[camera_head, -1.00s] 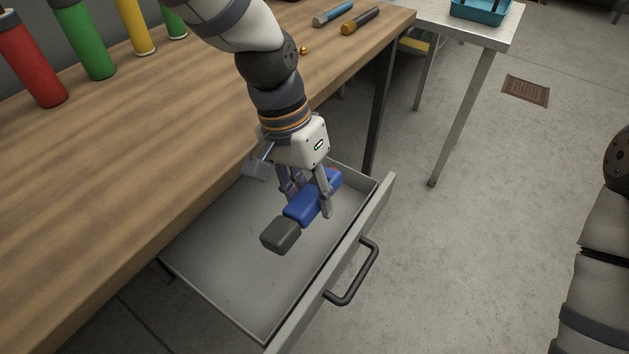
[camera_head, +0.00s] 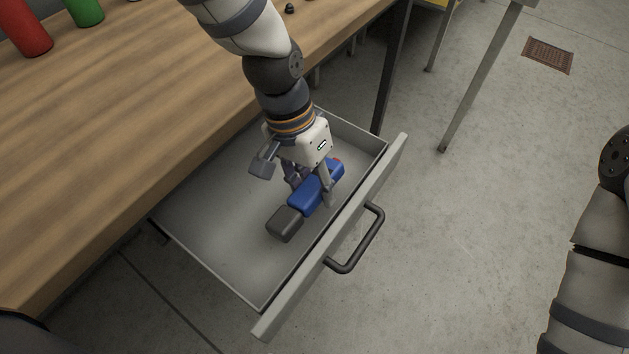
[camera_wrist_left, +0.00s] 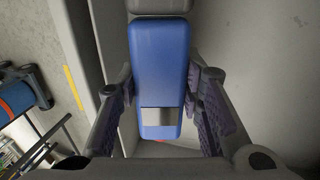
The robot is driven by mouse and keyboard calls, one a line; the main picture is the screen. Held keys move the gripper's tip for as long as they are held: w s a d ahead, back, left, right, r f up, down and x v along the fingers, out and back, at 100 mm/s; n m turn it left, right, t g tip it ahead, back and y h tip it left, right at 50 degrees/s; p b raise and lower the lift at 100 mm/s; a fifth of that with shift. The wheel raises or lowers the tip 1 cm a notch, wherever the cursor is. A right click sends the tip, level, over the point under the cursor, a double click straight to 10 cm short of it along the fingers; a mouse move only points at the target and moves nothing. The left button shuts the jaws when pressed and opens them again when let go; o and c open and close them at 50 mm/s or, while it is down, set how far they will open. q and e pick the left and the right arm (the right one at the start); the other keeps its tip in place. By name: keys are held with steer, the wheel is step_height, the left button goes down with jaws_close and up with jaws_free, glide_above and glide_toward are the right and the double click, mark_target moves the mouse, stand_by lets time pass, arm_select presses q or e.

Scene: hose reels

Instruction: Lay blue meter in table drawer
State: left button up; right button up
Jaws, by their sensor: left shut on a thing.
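The blue meter (camera_head: 306,197) has a blue body and a dark grey block at its near end. It is inside the open table drawer (camera_head: 210,238), close to the front panel. My left gripper (camera_head: 312,188) is shut on the blue body, one finger on each side. In the left wrist view the meter (camera_wrist_left: 160,65) lies lengthwise between the two fingers (camera_wrist_left: 158,105), with a grey panel on its face. I cannot tell whether the meter touches the drawer floor. My right gripper is out of view; only part of my right arm shows at the right edge.
The wooden table (camera_head: 120,130) is left of the drawer, with a red cylinder (camera_head: 25,28) and a green cylinder (camera_head: 84,10) on it. The drawer's dark handle (camera_head: 362,245) sticks out over the floor. The drawer's left part is empty.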

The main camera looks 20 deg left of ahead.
arm_select(q)
steer(key=o, duration=1.3)
steer(key=v, duration=1.2)
